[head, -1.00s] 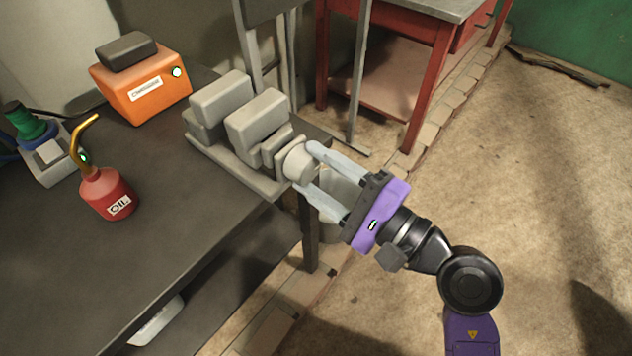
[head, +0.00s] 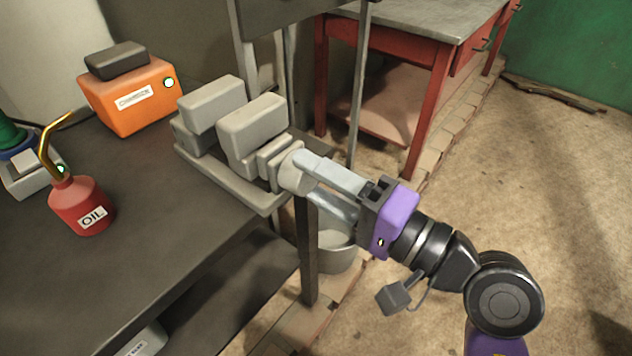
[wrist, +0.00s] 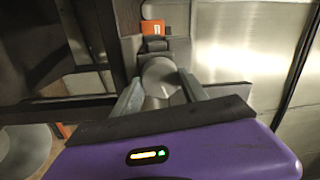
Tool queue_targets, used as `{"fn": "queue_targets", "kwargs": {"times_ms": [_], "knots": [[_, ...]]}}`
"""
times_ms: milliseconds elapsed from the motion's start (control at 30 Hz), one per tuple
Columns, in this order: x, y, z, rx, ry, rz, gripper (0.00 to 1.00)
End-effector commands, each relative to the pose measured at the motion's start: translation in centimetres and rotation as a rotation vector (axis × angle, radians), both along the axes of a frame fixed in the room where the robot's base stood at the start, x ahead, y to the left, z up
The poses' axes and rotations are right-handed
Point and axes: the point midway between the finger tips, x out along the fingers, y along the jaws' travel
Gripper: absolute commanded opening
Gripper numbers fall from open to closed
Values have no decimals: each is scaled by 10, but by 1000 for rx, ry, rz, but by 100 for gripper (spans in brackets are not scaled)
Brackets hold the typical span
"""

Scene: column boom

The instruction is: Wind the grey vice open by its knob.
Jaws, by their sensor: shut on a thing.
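The grey vice (head: 232,135) sits at the right edge of the dark workbench, with a gap between its two blocky jaws. Its round grey knob (head: 294,172) sticks out past the bench edge toward the lower right. My gripper (head: 305,178) is shut on the knob, one finger on each side, and reaches it from the right. In the wrist view the knob (wrist: 160,80) sits between my two grey fingers. A pale mark shows on the knob's face there.
A red oil can (head: 82,205) and an orange box (head: 133,95) stand on the workbench (head: 150,270), left of the vice. A grey bucket (head: 337,252) stands on the floor below my gripper. A red table (head: 415,60) is behind.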

Motion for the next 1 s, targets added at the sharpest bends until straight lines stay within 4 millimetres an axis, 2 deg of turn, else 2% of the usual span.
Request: {"fn": "queue_targets", "kwargs": {"times_ms": [400,433,500,533,833,1000], "knots": [[0,0,-2,-6,0,0,10],[0,0,-2,-6,1,0,57],[0,0,-2,-5,0,0,70],[0,0,-2,-5,0,0,73],[0,-1,-1,-3,-3,0,73],[-9,-14,-2,-3,-2,-4,73]]}}
